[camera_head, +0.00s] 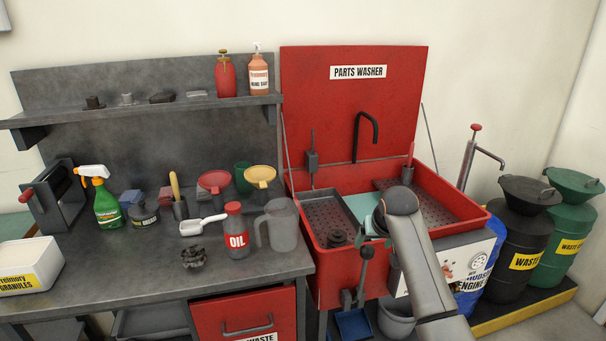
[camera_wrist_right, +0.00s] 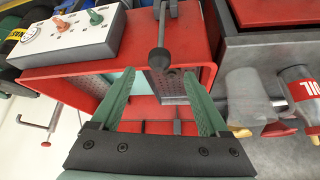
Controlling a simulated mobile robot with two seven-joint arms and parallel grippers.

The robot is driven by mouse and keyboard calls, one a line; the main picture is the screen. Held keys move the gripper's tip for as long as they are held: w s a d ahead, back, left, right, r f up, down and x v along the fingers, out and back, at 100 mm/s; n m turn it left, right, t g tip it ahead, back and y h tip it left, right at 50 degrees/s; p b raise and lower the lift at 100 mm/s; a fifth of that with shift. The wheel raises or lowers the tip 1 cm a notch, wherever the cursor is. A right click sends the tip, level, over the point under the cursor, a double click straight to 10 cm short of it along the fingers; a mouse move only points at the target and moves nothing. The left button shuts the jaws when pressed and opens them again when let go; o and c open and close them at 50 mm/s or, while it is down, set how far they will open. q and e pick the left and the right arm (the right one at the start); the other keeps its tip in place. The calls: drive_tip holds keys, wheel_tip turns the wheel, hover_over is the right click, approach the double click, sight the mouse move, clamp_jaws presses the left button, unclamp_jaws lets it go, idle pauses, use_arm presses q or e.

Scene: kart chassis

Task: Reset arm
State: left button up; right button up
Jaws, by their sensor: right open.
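My right arm (camera_head: 415,250) reaches in from the bottom right of the head view to the front of the red parts washer (camera_head: 440,190). My right gripper (camera_wrist_right: 158,75) shows best in the right wrist view, with its two green fingers spread apart and nothing between them. The washer's red rim (camera_wrist_right: 60,75) and its perforated tray lie beyond the fingers there. In the head view the arm's rounded joint hides most of the gripper and part of the basin. My left gripper is in neither view.
Left of the washer is a grey bench (camera_head: 130,265) with an oil bottle (camera_head: 236,232), a clear jug (camera_head: 281,226), a white scoop (camera_head: 202,225) and a spray bottle (camera_head: 105,205). Waste drums (camera_head: 520,235) stand at the right. A dark lever (camera_head: 364,265) is at the washer's front.

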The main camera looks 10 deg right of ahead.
drive_tip(key=s+a+f+n+t, duration=0.1)
drive_tip(key=s+a+f, duration=0.1)
drive_tip(key=s+f, duration=0.65)
drive_tip(key=s+a+f+n, duration=0.2)
drive_tip(key=s+f, duration=0.3)
drive_tip(key=f, duration=0.7)
drive_tip(key=s+a+f+t+y, duration=0.1)
drive_tip(key=s+a+f, duration=0.1)
drive_tip(key=s, duration=0.9)
drive_tip(key=s+a+f+n+t+y, duration=0.1)
drive_tip(key=s+a, duration=0.4)
drive_tip(key=s, duration=0.6)
drive_tip(key=shift+a+f+y, duration=0.2)
drive_tip(key=shift+f+y, duration=0.25)
drive_tip(key=shift+y, duration=0.25)
